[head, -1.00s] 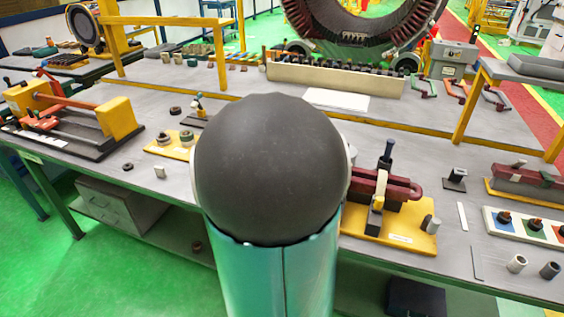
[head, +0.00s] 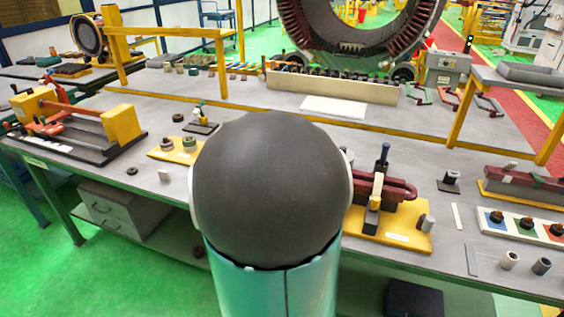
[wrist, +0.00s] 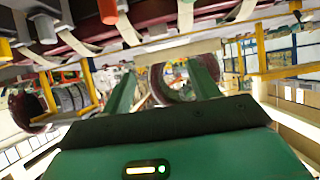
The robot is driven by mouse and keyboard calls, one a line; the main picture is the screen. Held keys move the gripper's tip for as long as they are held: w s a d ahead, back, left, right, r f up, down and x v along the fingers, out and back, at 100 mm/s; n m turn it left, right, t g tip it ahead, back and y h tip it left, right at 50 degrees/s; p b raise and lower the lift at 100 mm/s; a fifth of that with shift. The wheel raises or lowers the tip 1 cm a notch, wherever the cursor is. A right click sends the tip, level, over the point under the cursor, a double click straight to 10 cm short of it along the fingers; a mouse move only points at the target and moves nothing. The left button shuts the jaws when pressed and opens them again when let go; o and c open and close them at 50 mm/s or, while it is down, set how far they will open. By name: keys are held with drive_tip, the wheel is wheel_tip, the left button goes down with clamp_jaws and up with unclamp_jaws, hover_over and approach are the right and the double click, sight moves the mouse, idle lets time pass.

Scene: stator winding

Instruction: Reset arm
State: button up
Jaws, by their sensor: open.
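My gripper (wrist: 161,82) shows in the wrist view as two green fingers, spread wide apart. It is open, with nothing between the fingers. The head view does not show the gripper. There, the dark rounded joint of my arm (head: 266,185) and a teal link below it fill the middle of the picture and hide part of the bench. The wrist view is turned over, with the bench and its parts along the top. I cannot tell from the frames how far the gripper is from the bench.
A grey workbench (head: 330,107) runs across the head view. It carries a yellow clamp fixture (head: 122,124), a maroon vise on a yellow plate (head: 402,237) and a white button panel (head: 520,226). A large stator ring (head: 352,48) stands behind. Green floor (head: 110,270) is clear at front left.

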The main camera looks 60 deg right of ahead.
idle(0.5)
drive_tip(key=w+a+r+n+t+y, duration=0.1)
drive_tip(key=w+a+r+n+y, duration=0.15)
drive_tip(key=a, duration=0.85)
drive_tip(key=w+a+r+n+t+y, duration=0.15)
drive_tip(key=a+n, duration=0.25)
drive_tip(key=a, duration=0.8)
drive_tip(key=s+a+n+y, duration=0.2)
drive_tip(key=a+n+y, duration=0.2)
drive_tip(key=a, duration=0.8)
drive_tip(key=s+a+n+t+y, duration=0.1)
drive_tip(key=s+a+n+y, duration=0.2)
drive_tip(key=a, duration=1)
drive_tip(key=n+y, duration=0.1)
drive_tip(key=n, duration=0.1)
drive_tip(key=shift+n, duration=0.35)
